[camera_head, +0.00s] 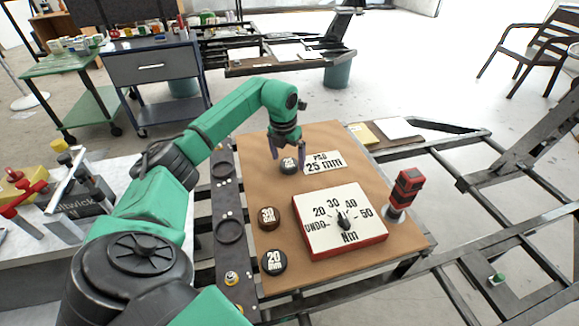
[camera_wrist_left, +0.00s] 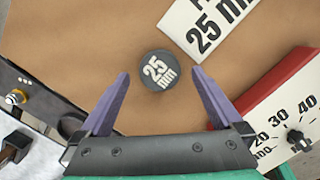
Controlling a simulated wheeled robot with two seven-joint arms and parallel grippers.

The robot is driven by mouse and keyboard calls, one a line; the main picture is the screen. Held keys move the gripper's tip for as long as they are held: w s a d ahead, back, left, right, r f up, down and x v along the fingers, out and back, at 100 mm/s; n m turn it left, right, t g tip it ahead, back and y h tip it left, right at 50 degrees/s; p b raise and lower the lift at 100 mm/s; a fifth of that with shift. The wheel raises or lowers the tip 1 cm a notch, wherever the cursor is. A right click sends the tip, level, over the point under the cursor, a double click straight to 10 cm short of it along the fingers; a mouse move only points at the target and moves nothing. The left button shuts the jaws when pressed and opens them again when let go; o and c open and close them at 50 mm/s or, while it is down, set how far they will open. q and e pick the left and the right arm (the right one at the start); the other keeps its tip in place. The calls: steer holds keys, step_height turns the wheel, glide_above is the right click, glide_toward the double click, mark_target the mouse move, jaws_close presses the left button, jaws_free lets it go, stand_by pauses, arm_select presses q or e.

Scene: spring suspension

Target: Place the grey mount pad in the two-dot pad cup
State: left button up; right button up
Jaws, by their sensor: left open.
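The grey mount pad (camera_head: 289,166), a dark round disc marked 25 mm, lies on the brown board near its far side. My left gripper (camera_head: 288,152) is open just above it. In the left wrist view the pad (camera_wrist_left: 158,70) shows between and slightly beyond the two purple fingertips, with gaps on both sides. A black rail along the board's left edge holds round cups: a far cup (camera_head: 222,167) and a nearer cup (camera_head: 229,230). Small pale dots show by the nearer cup, apparently two. Both cups look empty. My right gripper is not in view.
A brown 30 pad (camera_head: 269,217) and a black 20 mm pad (camera_head: 274,262) lie near the rail. A red-edged dial box (camera_head: 345,222) stands right of them. A "PAD 25 mm" card (camera_head: 324,162) lies beside the grey pad. A red and black tool (camera_head: 404,190) stands at the right.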

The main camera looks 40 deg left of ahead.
arm_select(q)
steer(key=shift+w+a+f, duration=0.1)
steer(key=shift+w+f, duration=0.1)
steer(key=shift+f, duration=0.85)
steer(key=shift+r, duration=0.1)
steer(key=shift+c, duration=0.6)
steer(key=c, duration=1.5)
steer(key=shift+o, duration=0.2)
step_height(320, 180, up, 11)
steer(key=p, duration=0.2)
step_height(320, 180, up, 9)
steer(key=p, duration=0.1)
glide_above(289, 163)
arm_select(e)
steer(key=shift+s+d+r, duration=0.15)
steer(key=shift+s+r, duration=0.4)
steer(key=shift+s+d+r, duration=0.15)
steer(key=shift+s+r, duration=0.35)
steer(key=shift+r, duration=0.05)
